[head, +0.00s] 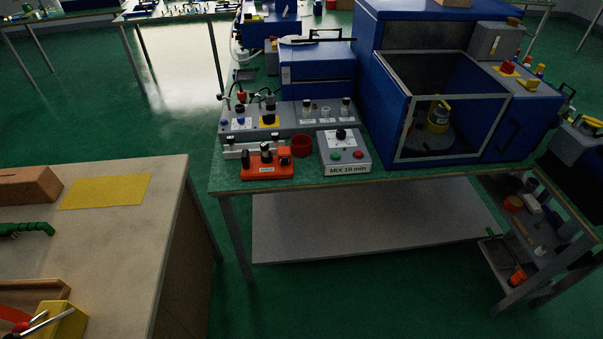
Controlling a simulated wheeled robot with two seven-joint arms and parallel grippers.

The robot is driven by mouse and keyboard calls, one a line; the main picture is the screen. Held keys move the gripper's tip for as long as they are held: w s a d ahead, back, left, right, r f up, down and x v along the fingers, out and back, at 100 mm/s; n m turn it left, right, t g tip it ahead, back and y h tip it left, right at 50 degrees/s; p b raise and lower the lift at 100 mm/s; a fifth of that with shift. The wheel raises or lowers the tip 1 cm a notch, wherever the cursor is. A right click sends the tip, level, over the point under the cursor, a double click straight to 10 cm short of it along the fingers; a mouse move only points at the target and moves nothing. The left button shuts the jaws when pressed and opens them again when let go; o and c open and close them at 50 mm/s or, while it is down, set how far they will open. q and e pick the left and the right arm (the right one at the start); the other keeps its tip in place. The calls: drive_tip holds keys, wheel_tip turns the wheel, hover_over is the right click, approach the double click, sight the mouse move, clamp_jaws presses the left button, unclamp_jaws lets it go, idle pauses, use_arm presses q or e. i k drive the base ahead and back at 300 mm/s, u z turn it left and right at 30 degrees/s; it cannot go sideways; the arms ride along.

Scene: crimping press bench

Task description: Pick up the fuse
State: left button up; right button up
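I cannot make out a fuse with certainty in the head view; small parts on the bench are too small to tell apart. An orange block (267,171) with dark upright knobs or caps sits near the front edge of the green bench. Behind it is a long grey panel (290,121) carrying several small upright parts, some with clear or metallic tops. Neither of my grippers is in view.
A grey control box (345,154) labelled "MIX 10 min" and a dark red cup (301,146) stand beside the orange block. A large blue machine (455,110) with a framed opening fills the right. A beige table (120,240) holds a yellow sheet (105,191). Green floor separates the tables.

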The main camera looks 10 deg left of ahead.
sight(265, 147)
drive_tip(key=u, duration=0.65)
drive_tip(key=k, duration=0.25)
drive_tip(key=z, duration=1.9)
drive_tip(key=i, duration=1.2)
drive_tip(key=u, duration=1.2)
drive_tip(key=i, duration=0.65)
drive_tip(key=u, duration=0.75)
